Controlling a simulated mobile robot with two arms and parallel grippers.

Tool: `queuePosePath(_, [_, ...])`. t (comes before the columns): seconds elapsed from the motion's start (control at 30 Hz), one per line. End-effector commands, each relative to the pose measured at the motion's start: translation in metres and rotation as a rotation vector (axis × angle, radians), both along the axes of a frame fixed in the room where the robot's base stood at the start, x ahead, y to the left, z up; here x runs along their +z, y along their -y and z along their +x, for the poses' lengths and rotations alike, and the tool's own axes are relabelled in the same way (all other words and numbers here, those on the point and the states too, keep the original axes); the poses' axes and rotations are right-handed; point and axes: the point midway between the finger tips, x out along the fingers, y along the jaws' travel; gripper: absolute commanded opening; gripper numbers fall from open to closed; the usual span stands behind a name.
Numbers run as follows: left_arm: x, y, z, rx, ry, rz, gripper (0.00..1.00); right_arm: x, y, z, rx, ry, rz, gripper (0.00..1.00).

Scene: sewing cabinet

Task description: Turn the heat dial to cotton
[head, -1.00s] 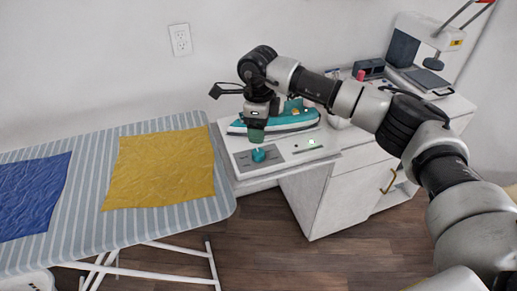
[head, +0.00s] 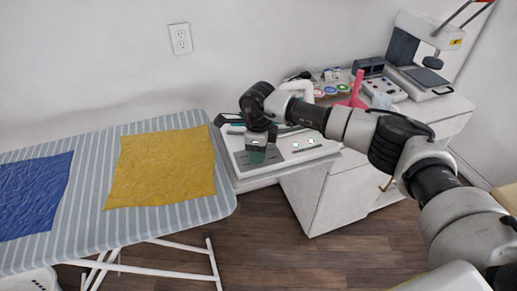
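My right gripper (head: 257,152) points down over the left part of the white control panel (head: 243,168), where the teal heat dial stood in the earlier view. The gripper now covers the dial, so its pointer and setting cannot be seen. The fingertips are at or just above the dial; I cannot tell whether they are closed on it. The iron behind the panel is mostly hidden by my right arm. My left gripper is out of view.
A striped ironing board (head: 90,158) with a yellow cloth (head: 160,168) and a blue cloth (head: 32,195) stands left of the panel.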

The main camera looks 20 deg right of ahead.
Motion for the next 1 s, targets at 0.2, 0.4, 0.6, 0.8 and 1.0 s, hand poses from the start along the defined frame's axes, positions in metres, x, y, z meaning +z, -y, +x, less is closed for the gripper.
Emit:
queuePosePath(0.2, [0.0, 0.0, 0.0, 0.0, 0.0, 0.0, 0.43, 0.0, 0.0, 0.0, -0.001, 0.0, 0.0, 0.15])
queuePosePath(0.4, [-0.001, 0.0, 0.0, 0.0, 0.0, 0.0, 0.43, 0.0, 0.0, 0.0, -0.022, 0.0, 0.0, 0.16])
queuePosePath(0.6, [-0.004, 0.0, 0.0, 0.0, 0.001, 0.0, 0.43, 0.0, 0.0, 0.0, -0.107, 0.001, -0.001, 0.16])
queuePosePath(0.8, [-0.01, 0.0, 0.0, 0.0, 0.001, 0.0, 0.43, 0.0, 0.0, 0.0, -0.262, 0.001, 0.0, 0.16])
queuePosePath(1.0, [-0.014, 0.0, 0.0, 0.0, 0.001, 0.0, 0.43, 0.0, 0.001, 0.001, -0.452, 0.001, 0.0, 0.16])
